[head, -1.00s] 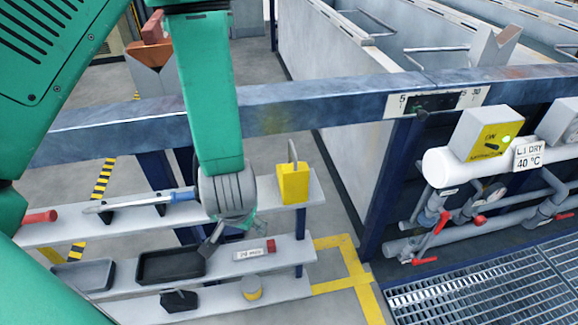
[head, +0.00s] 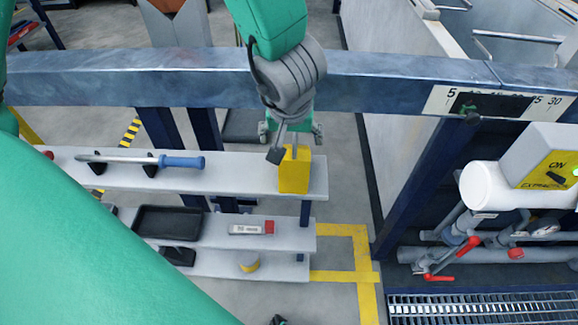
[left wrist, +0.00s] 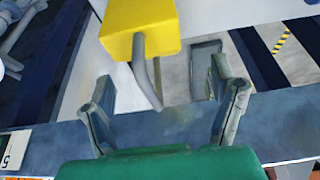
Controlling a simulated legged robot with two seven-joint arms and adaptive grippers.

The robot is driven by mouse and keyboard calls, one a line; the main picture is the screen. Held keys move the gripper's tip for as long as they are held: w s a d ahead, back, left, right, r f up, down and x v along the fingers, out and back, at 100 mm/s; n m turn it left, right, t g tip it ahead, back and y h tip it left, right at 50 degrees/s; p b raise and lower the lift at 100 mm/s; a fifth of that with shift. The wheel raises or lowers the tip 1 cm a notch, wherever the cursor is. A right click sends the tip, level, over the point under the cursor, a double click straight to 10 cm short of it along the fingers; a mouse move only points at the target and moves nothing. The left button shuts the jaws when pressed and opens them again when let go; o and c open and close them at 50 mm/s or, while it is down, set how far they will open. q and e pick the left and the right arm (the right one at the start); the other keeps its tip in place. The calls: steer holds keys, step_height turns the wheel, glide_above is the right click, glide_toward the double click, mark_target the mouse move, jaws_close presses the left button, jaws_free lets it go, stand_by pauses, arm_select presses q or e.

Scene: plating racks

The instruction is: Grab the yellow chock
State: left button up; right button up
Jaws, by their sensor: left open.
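The yellow chock (head: 294,177) stands upright near the right end of the upper white shelf, with a grey bent rod rising from its top. In the left wrist view the chock (left wrist: 138,28) is at the top centre, and its rod (left wrist: 147,75) reaches down between the spread fingers. My left gripper (head: 291,132) is above the chock in the head view. It is open and empty, with its fingers apart on both sides of the rod in the left wrist view (left wrist: 163,92). My right gripper is not in view.
A blue-handled tool (head: 182,161) lies on supports on the same shelf, left of the chock. Lower shelves hold a black tray (head: 168,224) and a small red-ended box (head: 252,228). A blue steel beam (head: 390,80) crosses behind my gripper. Pipes and valves stand at right.

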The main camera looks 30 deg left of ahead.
mark_target(291, 148)
arm_select(q)
steer(key=shift+d+f, duration=0.1)
steer(key=shift+d, duration=0.3)
steer(key=shift+w+d+f+b, duration=0.15)
steer(key=shift+d+f+b, duration=0.75)
steer(key=shift+b, duration=0.25)
steer(key=a+f, duration=0.1)
steer(key=w+a+f+b, duration=0.1)
steer(key=shift+a+f, duration=0.2)
steer(key=shift+f, duration=0.2)
steer(key=shift+s+a+r, duration=0.15)
steer(key=shift+s+a, duration=0.1)
steer(key=shift+a, duration=0.15)
steer(key=c, duration=0.7)
steer(key=shift+w+d, duration=0.15)
steer(key=shift+d, duration=0.1)
steer(key=c, duration=0.6)
steer(key=shift+d, duration=0.25)
steer(key=c, duration=0.5)
steer(key=shift+w+d, duration=0.1)
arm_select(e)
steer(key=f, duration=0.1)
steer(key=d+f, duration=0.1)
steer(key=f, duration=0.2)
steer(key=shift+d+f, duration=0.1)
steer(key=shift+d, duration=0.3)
